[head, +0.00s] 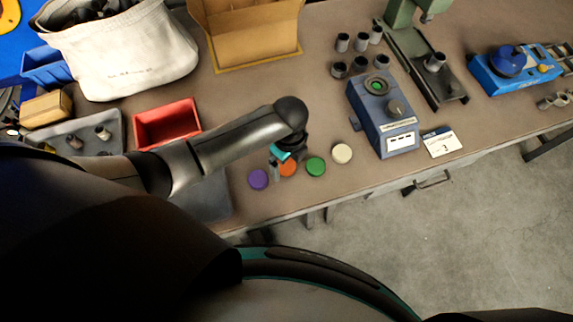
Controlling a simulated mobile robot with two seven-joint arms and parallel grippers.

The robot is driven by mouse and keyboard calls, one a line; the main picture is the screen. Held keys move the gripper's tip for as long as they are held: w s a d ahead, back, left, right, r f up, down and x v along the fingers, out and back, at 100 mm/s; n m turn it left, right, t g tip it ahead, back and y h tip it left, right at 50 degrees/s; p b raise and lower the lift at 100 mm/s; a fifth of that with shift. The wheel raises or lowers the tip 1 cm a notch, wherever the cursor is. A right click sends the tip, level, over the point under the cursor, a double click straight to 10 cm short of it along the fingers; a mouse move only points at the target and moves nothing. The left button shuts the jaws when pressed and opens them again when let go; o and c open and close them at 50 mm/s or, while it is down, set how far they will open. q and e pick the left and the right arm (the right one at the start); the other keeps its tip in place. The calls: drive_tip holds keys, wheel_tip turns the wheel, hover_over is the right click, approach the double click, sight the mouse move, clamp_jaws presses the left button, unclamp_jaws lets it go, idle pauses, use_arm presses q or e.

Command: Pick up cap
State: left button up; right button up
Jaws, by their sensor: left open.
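Several round caps lie in a slanting row near the front edge of the workbench (330,105): a purple cap (258,179), an orange cap (289,168), a green cap (316,166) and a white cap (342,153). My left gripper (278,168) is open and points down between the purple and orange caps. It covers part of the orange cap. I cannot tell its exact height above the bench or whether it touches a cap. My right gripper is not in view.
A blue-grey device (388,140) with a green button stands right of the caps, next to a white card (441,141). Small grey cylinders (358,42) stand behind it. A red bin (167,123), a cardboard box (250,35) and a white bag (125,50) are at left and back.

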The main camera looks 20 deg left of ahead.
use_arm(q)
drive_tip(key=shift+f, duration=0.75)
drive_tip(key=shift+c, duration=0.4)
drive_tip(key=c, duration=1.3)
